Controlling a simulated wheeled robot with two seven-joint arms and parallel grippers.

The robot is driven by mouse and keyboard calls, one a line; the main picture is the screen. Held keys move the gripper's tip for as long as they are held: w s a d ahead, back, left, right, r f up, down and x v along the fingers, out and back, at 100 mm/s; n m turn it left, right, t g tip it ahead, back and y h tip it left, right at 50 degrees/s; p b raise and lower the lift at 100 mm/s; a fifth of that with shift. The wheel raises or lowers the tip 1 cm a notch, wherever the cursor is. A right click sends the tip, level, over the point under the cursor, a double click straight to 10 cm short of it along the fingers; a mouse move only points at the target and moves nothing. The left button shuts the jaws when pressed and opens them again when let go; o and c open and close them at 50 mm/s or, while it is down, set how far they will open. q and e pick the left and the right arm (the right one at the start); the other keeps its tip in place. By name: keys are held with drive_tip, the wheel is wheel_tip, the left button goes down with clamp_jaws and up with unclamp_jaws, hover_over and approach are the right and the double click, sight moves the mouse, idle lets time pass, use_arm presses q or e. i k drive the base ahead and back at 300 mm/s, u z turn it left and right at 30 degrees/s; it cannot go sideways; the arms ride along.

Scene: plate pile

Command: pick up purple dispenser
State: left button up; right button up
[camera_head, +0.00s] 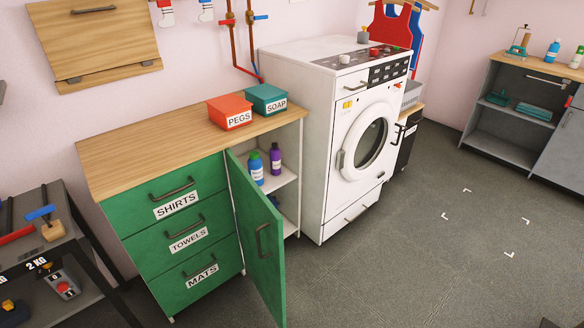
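The purple dispenser (275,160) stands upright on the upper white shelf (284,179) inside the green cabinet, to the right of a blue bottle with a green cap (256,168). The cabinet's green door (258,235) is swung open toward the viewer, and the shelf space shows to the right of it. The door hides part of the lower shelf. Neither of my grippers shows in the head view.
A white washing machine (334,206) stands right of the cabinet. Red PEGS (229,109) and teal SOAP (266,97) boxes sit on the wooden countertop (150,147). A dark workbench (45,250) is at left. The grey floor (410,260) is clear at right.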

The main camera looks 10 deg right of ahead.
sight(275, 155)
drive_tip(key=z, duration=1.5)
drive_tip(key=i, duration=1.5)
